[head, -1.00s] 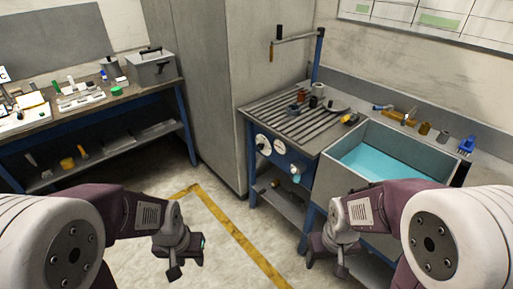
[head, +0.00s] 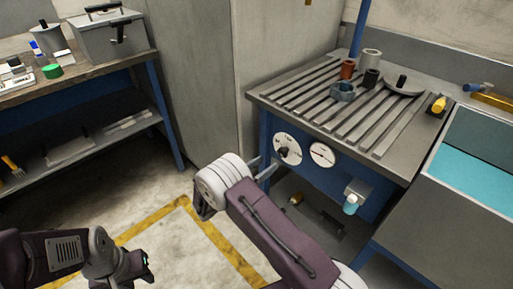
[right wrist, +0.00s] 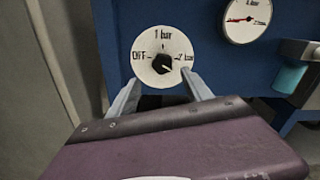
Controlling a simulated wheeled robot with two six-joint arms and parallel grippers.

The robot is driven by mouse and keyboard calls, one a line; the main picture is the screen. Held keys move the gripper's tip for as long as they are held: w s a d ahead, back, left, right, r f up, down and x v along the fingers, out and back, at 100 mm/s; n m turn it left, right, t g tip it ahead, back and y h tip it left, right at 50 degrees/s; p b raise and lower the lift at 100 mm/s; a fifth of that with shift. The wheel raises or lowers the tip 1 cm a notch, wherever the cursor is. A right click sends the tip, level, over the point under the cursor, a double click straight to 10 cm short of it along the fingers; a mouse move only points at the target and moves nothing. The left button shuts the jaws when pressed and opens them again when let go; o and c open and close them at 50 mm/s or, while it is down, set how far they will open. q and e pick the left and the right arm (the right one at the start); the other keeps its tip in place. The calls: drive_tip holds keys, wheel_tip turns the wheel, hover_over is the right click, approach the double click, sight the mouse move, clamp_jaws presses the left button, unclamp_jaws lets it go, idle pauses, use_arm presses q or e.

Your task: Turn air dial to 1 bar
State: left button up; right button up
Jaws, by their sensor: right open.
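The air dial (head: 287,148) is a round white plate with a black knob on the blue front panel of the metal bench. In the right wrist view, the dial (right wrist: 162,55) reads OFF at left, 1 bar at top and 2 bar at right. Its black knob (right wrist: 161,64) appears turned toward the right side; its exact pointing is hard to read. My right gripper (head: 267,162) is open and empty just in front of the dial. Its fingers (right wrist: 160,92) flank the dial's lower edge, apart from the knob. My left gripper (head: 135,268) hangs low at left, its jaws unclear.
A pressure gauge (head: 322,154) sits right of the dial, with a bluish cup fitting (head: 351,205) beyond it. The slatted bench top (head: 340,100) above holds small pots. A grey cabinet (head: 190,80) stands to the left. Floor (head: 175,245) is open below.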

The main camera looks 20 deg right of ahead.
sight(280, 153)
drive_tip(key=b+x, duration=0.1)
drive_tip(key=x, duration=0.2)
drive_tip(key=b+x, duration=0.1)
drive_tip(key=x, duration=0.3)
drive_tip(key=shift+s+d+r, duration=0.1)
drive_tip(key=shift+d+r, duration=0.15)
drive_tip(key=shift+d, duration=0.05)
drive_tip(key=shift+w+d+r, duration=0.1)
drive_tip(key=shift+w+d, duration=0.15)
drive_tip(key=shift+d, duration=0.25)
clamp_jaws()
use_arm(q)
drive_tip(key=shift+s+a+f, duration=0.1)
drive_tip(key=shift+s+f, duration=0.1)
drive_tip(key=shift+f, duration=0.3)
drive_tip(key=shift+s+a+f, duration=0.1)
drive_tip(key=shift+s+f, duration=0.05)
drive_tip(key=shift+f, duration=0.3)
